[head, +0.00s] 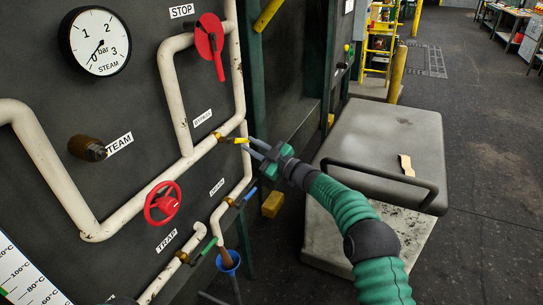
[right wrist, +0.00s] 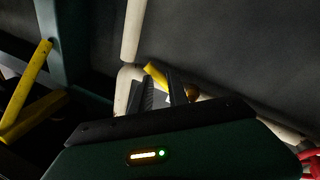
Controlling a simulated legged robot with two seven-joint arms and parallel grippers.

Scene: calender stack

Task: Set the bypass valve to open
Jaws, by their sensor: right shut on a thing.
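The bypass valve has a yellow lever (head: 238,140) on the cream pipe, just below and right of the BYPASS label (head: 202,118). Its brass body (head: 218,137) sits at the lever's left end, and the lever points right in the head view. My right gripper (head: 251,147) reaches in from the right and is shut on the lever. In the right wrist view the yellow lever (right wrist: 156,74) shows at the fingertips (right wrist: 164,88), and part of it is hidden by the fingers. My left gripper is not in view.
A red STOP handle (head: 212,43) is above, and a red handwheel (head: 162,203) is lower left. A blue drain lever (head: 249,194) and a green trap lever (head: 208,246) sit below.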

